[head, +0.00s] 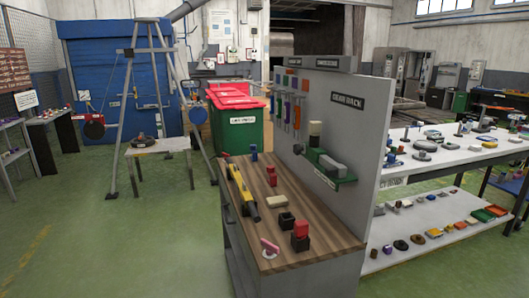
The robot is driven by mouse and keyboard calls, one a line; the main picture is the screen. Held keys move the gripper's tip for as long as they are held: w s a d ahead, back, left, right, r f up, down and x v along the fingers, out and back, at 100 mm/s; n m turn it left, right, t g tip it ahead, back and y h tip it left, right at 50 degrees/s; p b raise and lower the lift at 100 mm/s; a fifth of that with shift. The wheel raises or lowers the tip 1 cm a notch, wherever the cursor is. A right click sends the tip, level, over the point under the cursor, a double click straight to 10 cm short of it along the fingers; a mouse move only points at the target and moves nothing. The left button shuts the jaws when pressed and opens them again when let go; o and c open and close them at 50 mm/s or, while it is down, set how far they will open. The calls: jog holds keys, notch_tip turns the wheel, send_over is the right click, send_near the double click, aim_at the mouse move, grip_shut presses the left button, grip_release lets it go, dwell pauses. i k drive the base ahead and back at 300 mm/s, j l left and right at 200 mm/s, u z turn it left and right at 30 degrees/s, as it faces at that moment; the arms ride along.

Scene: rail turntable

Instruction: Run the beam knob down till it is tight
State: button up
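I cannot make out a knob marked as the beam knob in the head view. A grey A-frame stand (156,75) rises at the left, in front of a blue shutter. A long yellow tool (242,190) lies on the wood-topped bench (310,226). My gripper is not in view.
The bench also carries a pink-and-white part (269,246), red and black blocks (300,235) and a grey upright panel (352,130). A green bin with a red lid (238,125) stands behind. A white parts table (450,150) is at the right. Green floor is clear at front left.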

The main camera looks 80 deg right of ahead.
aim_at(298, 148)
jog(key=i+z, duration=0.4)
jog(key=i+j+z, duration=0.2)
jog(key=i+z, duration=0.2)
jog(key=i+l+z, duration=0.2)
jog(key=i+z, duration=0.25)
jog(key=i+l+z, duration=0.1)
jog(key=i+z, duration=0.65)
jog(key=z, duration=0.15)
jog(key=i+j+z, duration=0.25)
jog(key=i+z, duration=0.25)
jog(key=i+l+z, duration=0.15)
jog(key=i+z, duration=0.7)
